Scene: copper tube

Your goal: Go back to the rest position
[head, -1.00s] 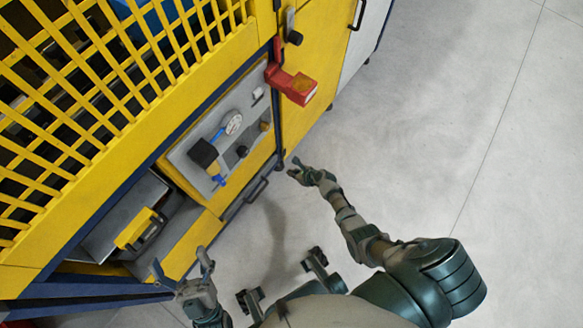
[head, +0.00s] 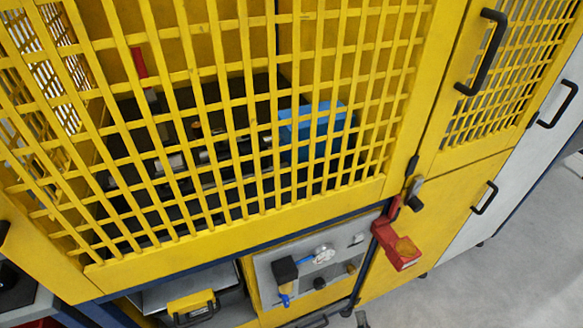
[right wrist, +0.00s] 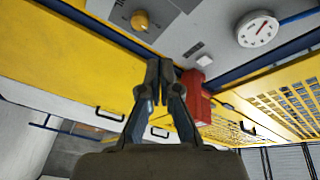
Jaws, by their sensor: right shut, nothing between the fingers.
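My right gripper (right wrist: 160,68) is shut and empty in the right wrist view, its two fingertips together in front of the machine's panel. In the head view only a small dark tip of the right gripper (head: 361,319) shows at the bottom edge, below the red switch box. My left gripper is outside both current views.
A yellow machine with a mesh guard (head: 230,130) fills the head view. A grey control panel (head: 340,262) with a gauge (right wrist: 257,28) and a red box (head: 398,248) sit low on it. Black handles (head: 483,55) stick out. Grey floor (head: 480,290) is free at lower right.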

